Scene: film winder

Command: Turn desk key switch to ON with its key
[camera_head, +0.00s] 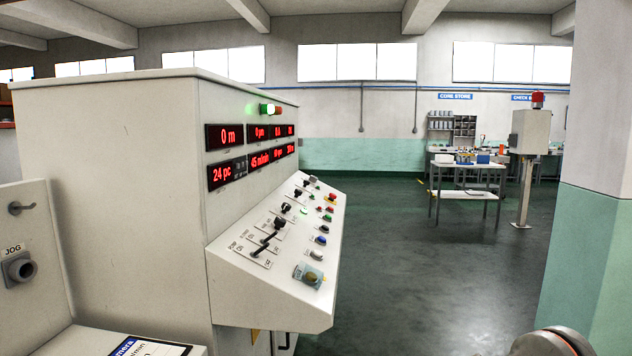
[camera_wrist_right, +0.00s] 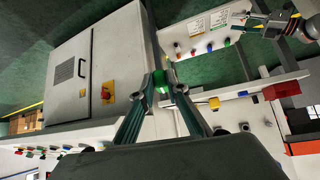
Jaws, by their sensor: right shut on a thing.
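The grey control desk (camera_head: 275,255) stands left of centre in the head view, with rows of switches and buttons on its sloped panel. A round brownish fitting on a pale blue plate (camera_head: 309,275) sits low on that panel; I cannot tell whether it is the key switch. In the right wrist view, my right gripper (camera_wrist_right: 161,78) is shut on a small green piece (camera_wrist_right: 160,84) at its fingertips. I cannot make out whether this is the key or a tag on it.
A grey box with a red-and-yellow rotary switch (camera_wrist_right: 106,91) and a pale panel with coloured buttons (camera_wrist_right: 212,38) show in the right wrist view. A pillar (camera_head: 598,180) stands right; floor between is open.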

